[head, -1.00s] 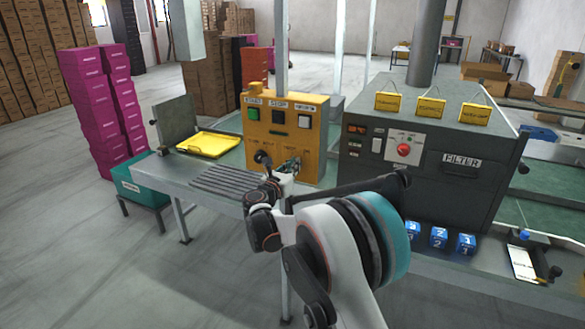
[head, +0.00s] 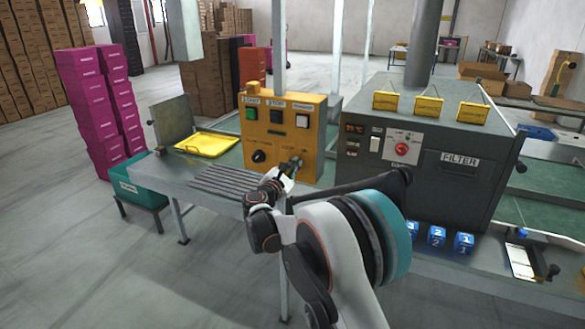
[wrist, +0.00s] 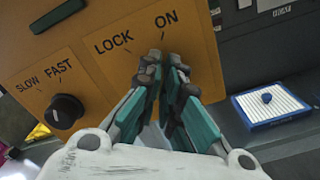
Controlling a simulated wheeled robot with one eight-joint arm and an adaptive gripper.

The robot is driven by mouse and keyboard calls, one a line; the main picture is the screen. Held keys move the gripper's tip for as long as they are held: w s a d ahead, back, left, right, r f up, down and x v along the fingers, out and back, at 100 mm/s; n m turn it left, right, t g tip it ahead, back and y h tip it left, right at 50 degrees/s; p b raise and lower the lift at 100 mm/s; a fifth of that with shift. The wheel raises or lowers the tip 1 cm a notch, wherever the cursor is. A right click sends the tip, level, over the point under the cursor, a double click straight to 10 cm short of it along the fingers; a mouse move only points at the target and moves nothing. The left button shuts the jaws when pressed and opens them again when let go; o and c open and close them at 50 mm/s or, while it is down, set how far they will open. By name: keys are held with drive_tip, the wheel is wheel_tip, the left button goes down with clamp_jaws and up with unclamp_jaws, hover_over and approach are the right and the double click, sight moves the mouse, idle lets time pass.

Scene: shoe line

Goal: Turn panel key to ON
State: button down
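The yellow control panel (head: 284,140) stands on the bench in the head view, and its orange face (wrist: 85,80) fills much of the wrist view. LOCK and ON labels (wrist: 140,30) mark the key's place at the panel's lower right. My gripper (wrist: 163,68) is at this spot, just below the labels, with its fingers closed to a narrow gap. The key itself is hidden by the fingertips, so its angle cannot be told. In the head view, my gripper (head: 294,164) reaches the panel's lower right.
A black SLOW/FAST knob (wrist: 64,111) is left of my gripper. Green, black and white buttons (head: 277,117) are above. The grey filter cabinet (head: 425,165) stands close on the right. A yellow tray (head: 207,144) lies on the bench to the left.

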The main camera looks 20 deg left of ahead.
drive_tip(key=shift+f, duration=0.1)
idle(0.3)
drive_tip(key=c, duration=1.8)
unclamp_jaws()
drive_tip(key=s+a, duration=0.1)
drive_tip(key=s, duration=1.1)
